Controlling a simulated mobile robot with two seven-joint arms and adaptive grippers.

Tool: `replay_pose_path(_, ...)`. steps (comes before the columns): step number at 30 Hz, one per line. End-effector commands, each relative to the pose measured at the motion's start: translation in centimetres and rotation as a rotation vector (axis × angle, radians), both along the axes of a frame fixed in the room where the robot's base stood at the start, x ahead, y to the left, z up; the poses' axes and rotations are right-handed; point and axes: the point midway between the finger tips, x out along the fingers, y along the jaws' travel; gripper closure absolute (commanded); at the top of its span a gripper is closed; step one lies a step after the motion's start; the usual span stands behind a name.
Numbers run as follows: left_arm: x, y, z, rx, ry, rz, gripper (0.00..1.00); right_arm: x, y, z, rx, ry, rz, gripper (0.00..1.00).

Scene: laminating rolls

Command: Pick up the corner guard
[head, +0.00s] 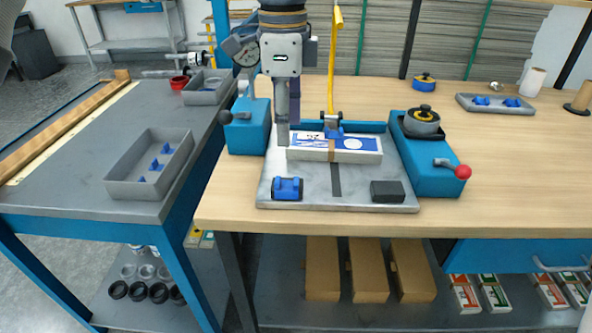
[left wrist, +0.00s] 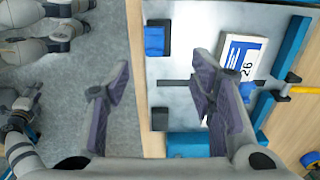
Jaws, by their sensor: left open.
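Several small blue pieces (head: 154,165) that look like corner guards lie in a grey tray on the left table. Similar blue pieces (head: 497,101) lie in a grey tray at the back right. I cannot tell which piece is meant. My left gripper (head: 287,118) hangs fingers-down above the metal plate, in front of the left part of a white-and-blue box in the head view. In the left wrist view its fingers (left wrist: 160,95) are spread and empty, with the plate's front edge between them. My right gripper is not in view.
The box (head: 350,157) lies on the plate (head: 330,188), with a blue block (head: 287,188) and a black block (head: 388,192) in front. Blue side units flank it; the right one has a red-knobbed lever (head: 463,171). The wooden table's right side is mostly clear.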

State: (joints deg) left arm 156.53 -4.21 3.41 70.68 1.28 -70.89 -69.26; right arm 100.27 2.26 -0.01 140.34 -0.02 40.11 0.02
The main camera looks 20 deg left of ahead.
Motion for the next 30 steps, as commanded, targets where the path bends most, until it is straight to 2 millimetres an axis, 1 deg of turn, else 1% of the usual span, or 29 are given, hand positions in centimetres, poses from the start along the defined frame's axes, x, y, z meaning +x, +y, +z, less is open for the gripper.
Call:
replay_pose_path(1,-0.2,0.1,-1.3,0.002,0.008,0.001,0.50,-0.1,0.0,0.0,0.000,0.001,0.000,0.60)
replay_pose_path(3,-0.2,0.1,-3.0,0.003,0.008,0.002,0.50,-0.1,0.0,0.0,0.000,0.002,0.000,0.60)
replay_pose_path(6,-0.1,0.1,-4.8,0.001,0.005,0.001,0.50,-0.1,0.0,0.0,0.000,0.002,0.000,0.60)
replay_pose_path(8,-0.1,0.1,-5.4,0.001,0.003,0.001,0.50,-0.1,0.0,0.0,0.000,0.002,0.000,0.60)
replay_pose_path(11,-0.3,0.5,-6.8,0.002,0.005,0.004,0.50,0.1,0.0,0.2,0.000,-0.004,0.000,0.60)
replay_pose_path(14,-0.6,1.0,-8.7,0.002,0.004,0.003,0.50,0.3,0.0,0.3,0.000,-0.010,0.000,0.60)
replay_pose_path(16,-0.5,1.0,-10.0,0.001,0.003,0.003,0.50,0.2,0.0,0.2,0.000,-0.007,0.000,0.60)
replay_pose_path(19,-0.5,1.0,-10.8,0.001,0.001,0.003,0.50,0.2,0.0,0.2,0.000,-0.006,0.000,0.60)
replay_pose_path(24,-0.5,1.0,-10.8,0.001,0.000,0.003,0.50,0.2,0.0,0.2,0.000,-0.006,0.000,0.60)
replay_pose_path(25,-0.5,1.0,-10.8,0.001,0.000,0.003,0.52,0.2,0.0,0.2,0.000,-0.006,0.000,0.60)
replay_pose_path(26,-0.5,1.0,-10.8,0.001,0.000,0.003,0.59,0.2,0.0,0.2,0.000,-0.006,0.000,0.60)
replay_pose_path(27,-0.5,1.0,-10.8,0.001,0.000,0.003,0.68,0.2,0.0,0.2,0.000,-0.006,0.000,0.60)
replay_pose_path(30,-0.5,1.0,-10.8,0.001,0.000,0.003,0.88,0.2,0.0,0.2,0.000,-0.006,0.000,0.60)
